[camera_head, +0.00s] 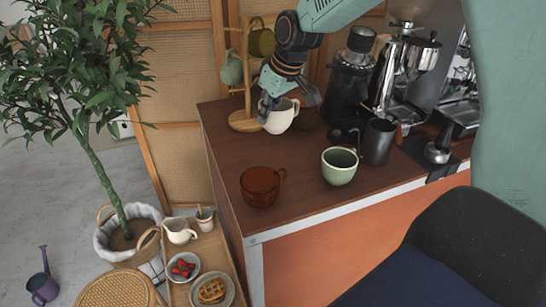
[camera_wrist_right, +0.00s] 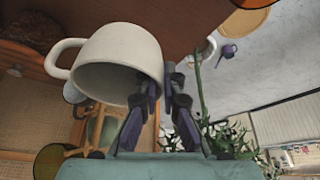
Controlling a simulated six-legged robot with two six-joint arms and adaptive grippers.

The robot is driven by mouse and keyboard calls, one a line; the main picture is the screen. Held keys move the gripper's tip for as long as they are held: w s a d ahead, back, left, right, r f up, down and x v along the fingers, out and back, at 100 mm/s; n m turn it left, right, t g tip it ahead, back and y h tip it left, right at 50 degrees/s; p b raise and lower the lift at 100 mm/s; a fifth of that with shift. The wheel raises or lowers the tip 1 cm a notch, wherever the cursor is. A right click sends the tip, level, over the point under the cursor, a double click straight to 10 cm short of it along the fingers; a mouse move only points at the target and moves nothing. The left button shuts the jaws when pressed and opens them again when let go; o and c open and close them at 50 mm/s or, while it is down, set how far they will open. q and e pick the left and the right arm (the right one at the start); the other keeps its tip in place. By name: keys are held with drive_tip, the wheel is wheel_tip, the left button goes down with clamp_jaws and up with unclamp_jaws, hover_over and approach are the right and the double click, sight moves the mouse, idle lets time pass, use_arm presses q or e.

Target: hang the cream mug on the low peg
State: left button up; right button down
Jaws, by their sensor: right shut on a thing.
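The cream mug (camera_head: 281,118) is just right of the wooden mug stand's base (camera_head: 243,123) in the head view. My right gripper (camera_head: 267,103) comes down from above and is shut on the mug's wall. In the right wrist view the cream mug (camera_wrist_right: 118,58) shows its open mouth, with its handle to the left; the right gripper's fingers (camera_wrist_right: 162,88) meet at its rim. I cannot tell whether the mug touches the counter. The stand holds a green mug (camera_head: 231,69) and an olive mug (camera_head: 261,41) higher up. The low peg is not clearly visible. My left gripper is out of view.
An amber glass cup (camera_head: 261,187), a pale green cup (camera_head: 339,167) and a dark metal pitcher (camera_head: 378,141) stand on the counter (camera_head: 305,160). A grinder (camera_head: 349,80) and espresso machine (camera_head: 412,75) are behind, right of the stand. The counter's middle is mostly clear.

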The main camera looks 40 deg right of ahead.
drive_tip(key=shift+w+d+f, duration=0.1)
drive_tip(key=shift+d+f, duration=0.2)
drive_tip(key=shift+d, duration=0.15)
drive_tip(key=shift+a, duration=0.15)
drive_tip(key=f, duration=0.9)
drive_tip(key=shift+s+a+f, duration=0.1)
drive_tip(key=shift+s+a, duration=0.1)
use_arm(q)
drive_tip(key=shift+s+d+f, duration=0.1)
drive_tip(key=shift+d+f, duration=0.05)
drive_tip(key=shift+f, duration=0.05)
use_arm(e)
drive_tip(key=shift+w+d+f, duration=0.1)
drive_tip(key=shift+d+f, duration=0.05)
drive_tip(key=c, duration=2)
unclamp_jaws()
drive_tip(key=o, duration=0.5)
